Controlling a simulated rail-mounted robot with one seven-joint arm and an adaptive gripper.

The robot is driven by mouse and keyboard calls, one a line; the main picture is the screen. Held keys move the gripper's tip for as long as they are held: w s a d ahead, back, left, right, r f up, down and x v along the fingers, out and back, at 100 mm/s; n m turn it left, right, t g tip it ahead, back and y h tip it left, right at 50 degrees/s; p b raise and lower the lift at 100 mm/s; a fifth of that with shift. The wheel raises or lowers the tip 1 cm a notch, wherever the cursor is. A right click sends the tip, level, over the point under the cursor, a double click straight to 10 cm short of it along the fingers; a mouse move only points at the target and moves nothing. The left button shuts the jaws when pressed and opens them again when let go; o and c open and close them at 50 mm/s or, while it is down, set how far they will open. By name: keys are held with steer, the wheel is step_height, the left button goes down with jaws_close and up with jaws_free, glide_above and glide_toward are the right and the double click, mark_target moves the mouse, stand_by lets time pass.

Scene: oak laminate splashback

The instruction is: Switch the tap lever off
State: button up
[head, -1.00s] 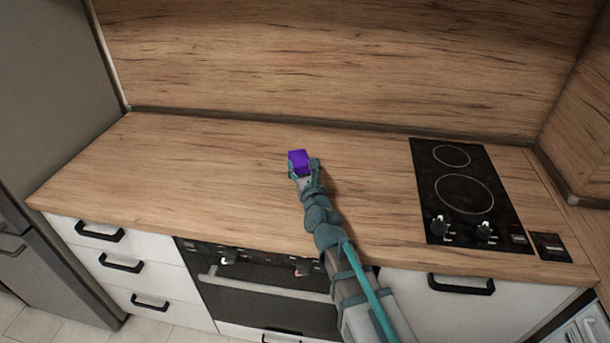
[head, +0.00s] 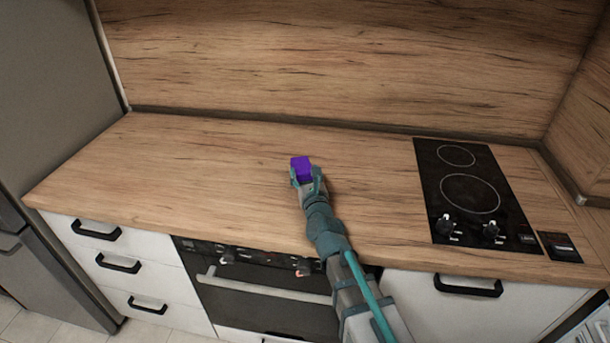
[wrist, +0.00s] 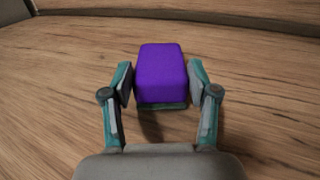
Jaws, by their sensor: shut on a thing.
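No tap or tap lever shows in either view. My gripper (head: 307,178) is over the middle of the wooden countertop. It is shut on a purple block (head: 301,167). In the wrist view the purple block (wrist: 162,72) sits between the two fingers of my gripper (wrist: 161,88), with a finger at each side. The block's lower part is partly hidden by the fingers in the head view. I cannot tell for sure whether it touches the counter.
The countertop (head: 190,170) is clear to the left of my arm. A black hob (head: 473,190) with two rings and knobs lies at the right. An oven (head: 265,290) and white drawers are below. The wooden splashback (head: 340,65) closes the back.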

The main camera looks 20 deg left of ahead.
steer(key=shift+s+f, duration=0.1)
steer(key=shift+f, duration=0.1)
steer(key=o, duration=0.9)
steer(key=shift+f, duration=0.15)
steer(key=shift+r+p, duration=0.45)
steer(key=shift+p, duration=0.25)
steer(key=b+v, duration=0.1)
steer(key=v, duration=0.6)
steer(key=shift+s+d+r, duration=0.1)
steer(key=shift+d+r+p, duration=0.1)
steer(key=shift+r+p, duration=0.2)
steer(key=shift+p, duration=0.25)
steer(key=shift+s+d+p, duration=0.1)
steer(key=shift+d+p, duration=0.05)
steer(key=shift+p, duration=0.9)
